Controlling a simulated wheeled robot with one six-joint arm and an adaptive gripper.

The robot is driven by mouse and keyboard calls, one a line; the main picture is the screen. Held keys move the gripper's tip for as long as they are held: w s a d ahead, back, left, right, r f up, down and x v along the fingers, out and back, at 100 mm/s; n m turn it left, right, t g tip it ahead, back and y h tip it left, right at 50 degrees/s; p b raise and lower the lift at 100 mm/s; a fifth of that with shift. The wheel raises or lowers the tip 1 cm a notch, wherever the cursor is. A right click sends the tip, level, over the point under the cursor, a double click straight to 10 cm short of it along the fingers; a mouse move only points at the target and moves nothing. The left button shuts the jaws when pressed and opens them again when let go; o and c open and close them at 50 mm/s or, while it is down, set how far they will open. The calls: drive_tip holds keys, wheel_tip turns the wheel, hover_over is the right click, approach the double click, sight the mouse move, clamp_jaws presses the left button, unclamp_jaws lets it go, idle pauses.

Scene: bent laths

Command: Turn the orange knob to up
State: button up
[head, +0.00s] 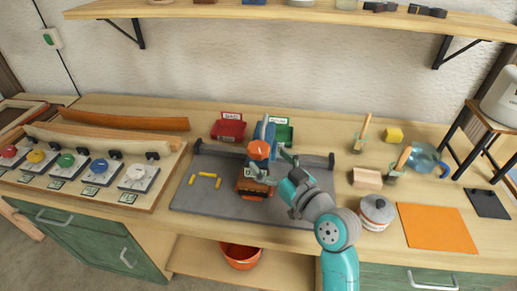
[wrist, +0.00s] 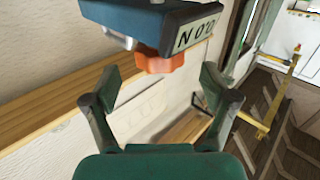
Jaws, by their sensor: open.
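The orange knob (head: 259,149) sits on an upright fixture with a blue part behind it, at the centre of the workbench. My gripper (head: 272,166) is just right of and in front of the knob in the head view. In the wrist view my gripper (wrist: 160,78) is open and empty, its two fingers spread either side of the knob's line. I cannot tell the gap to the knob. The knob's pointer direction is not readable.
A grey mat (head: 210,193) lies under the fixture, with yellow pieces (head: 203,178) on it. A red bin (head: 228,130) and a green bin (head: 284,133) stand behind. A panel of coloured knobs (head: 90,170) is at left. A white jar (head: 375,211) stands near my arm.

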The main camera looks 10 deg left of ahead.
sight(265, 156)
drive_tip(key=shift+x, duration=2.75)
drive_tip(key=shift+c, duration=0.2)
drive_tip(key=c, duration=1.1)
